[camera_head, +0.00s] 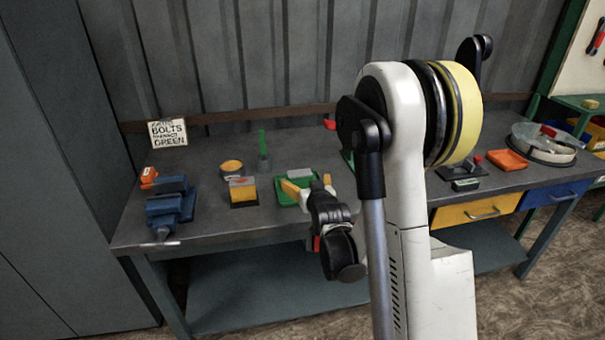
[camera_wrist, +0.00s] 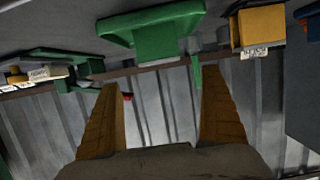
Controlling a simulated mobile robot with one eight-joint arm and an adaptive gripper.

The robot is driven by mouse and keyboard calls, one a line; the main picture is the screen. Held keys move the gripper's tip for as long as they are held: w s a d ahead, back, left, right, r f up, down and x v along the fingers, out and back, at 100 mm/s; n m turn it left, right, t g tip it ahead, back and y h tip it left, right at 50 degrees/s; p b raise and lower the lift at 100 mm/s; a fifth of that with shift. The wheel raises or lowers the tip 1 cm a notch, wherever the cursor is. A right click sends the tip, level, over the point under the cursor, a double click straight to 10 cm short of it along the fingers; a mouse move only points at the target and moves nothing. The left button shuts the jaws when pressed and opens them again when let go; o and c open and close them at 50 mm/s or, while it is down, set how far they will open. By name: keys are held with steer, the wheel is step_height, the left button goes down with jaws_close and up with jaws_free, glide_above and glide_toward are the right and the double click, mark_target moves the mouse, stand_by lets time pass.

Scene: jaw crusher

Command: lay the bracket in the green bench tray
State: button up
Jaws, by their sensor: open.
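The green bench tray (camera_head: 284,199) lies on the bench top, left of my raised arm in the head view. In the wrist view the green tray (camera_wrist: 110,27) shows at the top, upside down, with a green block-like part below its rim. My gripper (camera_head: 308,183) is over or just in front of the tray, its yellow fingers spread. In the wrist view the gap of my gripper (camera_wrist: 160,82) is empty. A small grey piece (camera_head: 300,174) shows at the tray's far side; I cannot tell what it is. I cannot pick out the bracket with certainty.
A blue vise (camera_head: 170,207) stands at the bench's left end. A yellow box (camera_head: 243,193), a round yellow-topped tin (camera_head: 231,167) and a green upright piece (camera_head: 263,150) stand left of the tray. An orange tray (camera_head: 508,160) and a round pan (camera_head: 545,143) are at the right.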

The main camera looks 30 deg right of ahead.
steer(key=s+a+r+n+g+y, duration=0.1)
steer(key=s+a+r+g+y, duration=0.1)
steer(key=s+a+r, duration=0.5)
steer(key=s+a+g, duration=0.1)
steer(key=s+a, duration=0.3)
steer(key=s, duration=0.3)
steer(key=s+a+n+g+y, duration=0.1)
steer(key=s+a, duration=0.3)
steer(key=s, duration=0.4)
steer(key=s+a+r+n+g+y, duration=0.1)
steer(key=s+a+g, duration=0.2)
steer(key=s, duration=0.4)
steer(key=shift+s+a, duration=0.3)
steer(key=shift+a, duration=0.1)
